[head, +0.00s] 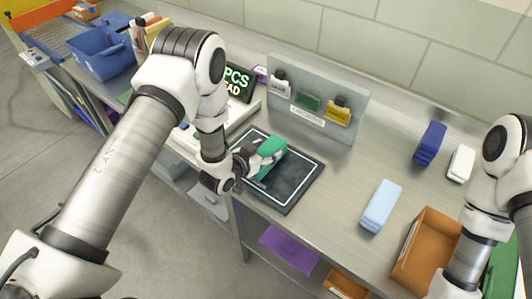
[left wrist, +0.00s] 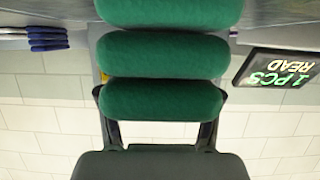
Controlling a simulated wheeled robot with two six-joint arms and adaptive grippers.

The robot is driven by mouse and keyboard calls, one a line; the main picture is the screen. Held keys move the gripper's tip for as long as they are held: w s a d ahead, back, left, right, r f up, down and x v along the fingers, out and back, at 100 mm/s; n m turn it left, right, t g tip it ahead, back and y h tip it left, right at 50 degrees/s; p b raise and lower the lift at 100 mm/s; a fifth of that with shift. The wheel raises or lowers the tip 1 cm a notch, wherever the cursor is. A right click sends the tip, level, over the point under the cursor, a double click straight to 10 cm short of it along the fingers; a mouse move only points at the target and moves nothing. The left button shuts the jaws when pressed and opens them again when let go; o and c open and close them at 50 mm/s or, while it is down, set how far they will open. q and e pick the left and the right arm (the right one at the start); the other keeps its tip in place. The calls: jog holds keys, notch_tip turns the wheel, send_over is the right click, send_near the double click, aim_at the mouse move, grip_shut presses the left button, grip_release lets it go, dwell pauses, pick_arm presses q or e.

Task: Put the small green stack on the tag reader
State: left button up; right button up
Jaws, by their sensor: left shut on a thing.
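The small green stack (head: 275,149) is in my left gripper (head: 264,160), which is shut on it over the tag reader (head: 291,190), a dark square pad with a pale outline on the bench. I cannot tell whether the stack touches the pad. In the left wrist view the green stack (left wrist: 160,100) shows as rounded, padded layers one above another between the fingers. The display (head: 236,82) behind the reader shows "PCS READ"; in the left wrist view the display (left wrist: 277,78) reads "1 PCS READ", upside down. My right gripper is out of view.
A sample board (head: 312,92) stands behind the reader. A light blue stack (head: 381,206), a dark blue stack (head: 430,143) and a white stack (head: 460,163) lie to the right. An orange-brown bin (head: 428,243) is at the front right. A blue basket (head: 103,54) is at the far left.

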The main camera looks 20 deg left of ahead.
pick_arm(q)
jog(key=shift+w+f, duration=0.1)
jog(key=o, duration=1.3)
jog(key=shift+r, duration=0.2)
jog(key=shift+s, duration=0.25)
jog(key=b+v, duration=0.3)
jog(key=v, duration=0.8)
jog(key=s+a+f+n+g+y, duration=0.1)
jog(key=s+f+g, duration=0.3)
jog(key=s+f, duration=0.2)
jog(key=s+a+f+n+g+y, duration=0.1)
jog(key=s+f+g, duration=0.3)
jog(key=s, duration=0.7)
jog(key=s+a+f+n+g+y, duration=0.2)
jog(key=s+f+g, duration=0.2)
jog(key=s+f, duration=0.4)
jog(key=shift+s+f+g+y, duration=0.3)
jog(key=shift+f+g, duration=0.1)
jog(key=shift+f, duration=0.05)
